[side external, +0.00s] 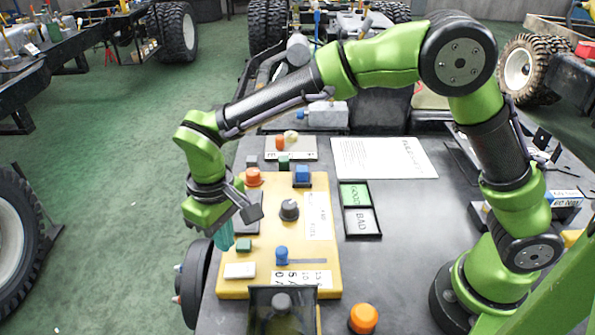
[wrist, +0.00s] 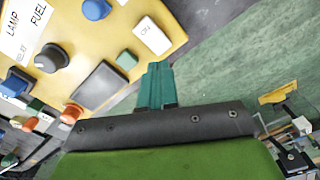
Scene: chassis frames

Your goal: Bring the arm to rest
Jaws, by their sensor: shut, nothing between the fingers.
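My gripper (side external: 222,236) is at the left edge of the yellow control panel (side external: 325,250) in the side view, with its teal fingers pointing down. In the wrist view the teal fingers (wrist: 155,82) are together with nothing between them. They appear over the gap between the panel's edge and the green floor; their exact height cannot be told. My green arm arches over the table from its base at the right. The panel carries a dark grey knob (side external: 289,210), a blue knob (side external: 281,255), an orange knob (side external: 253,177) and a white ON switch (wrist: 151,36).
A black two-part tray marked GOOD and BAD (side external: 377,236) lies right of the panel. A printed sheet (side external: 384,158) lies behind it. An orange button (side external: 363,318) and a dark box with a knob (side external: 262,297) stand at the front.

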